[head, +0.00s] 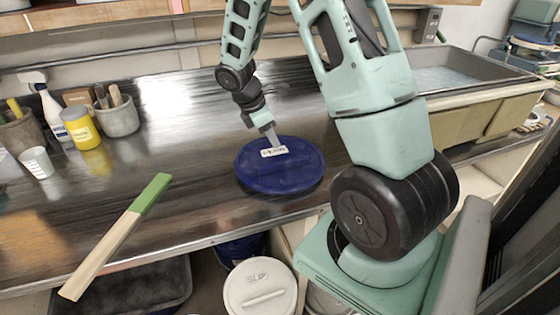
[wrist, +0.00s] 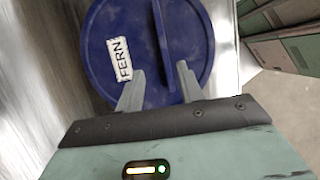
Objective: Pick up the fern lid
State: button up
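The fern lid (head: 272,172) is a round dark blue lid lying on the metal counter, near its front edge. In the wrist view the blue lid (wrist: 195,30) carries a white label reading FERN and a raised straight grip bar across it. My gripper (head: 274,143) is above the lid, close to its label. In the wrist view my gripper (wrist: 160,80) is open, with its two fingers apart and on either side of the grip bar. I cannot tell whether the fingers touch the lid.
A paddle with a green end (head: 118,235) lies to the left, jutting over the counter edge (head: 190,248). A white lid labelled SLIP (head: 260,290) is below the counter. A yellow jar (head: 82,130), cups and a spray bottle (head: 46,105) stand back left. A sink (head: 450,75) is right.

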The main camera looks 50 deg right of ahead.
send_over(285, 161)
jog(key=w+a, duration=0.2)
notch_tip(285, 161, down, 4)
jog(key=shift+s+f+p, duration=0.15)
jog(key=shift+p, duration=0.15)
jog(key=x, duration=0.1)
jog(key=p+x, duration=0.1)
jog(key=x, duration=0.2)
jog(key=shift+s+f, duration=0.3)
jog(key=shift+s, duration=0.05)
jog(key=shift+f, duration=0.35)
jog(key=shift+f, duration=0.1)
jog(key=shift+c, duration=0.4)
grip_shut()
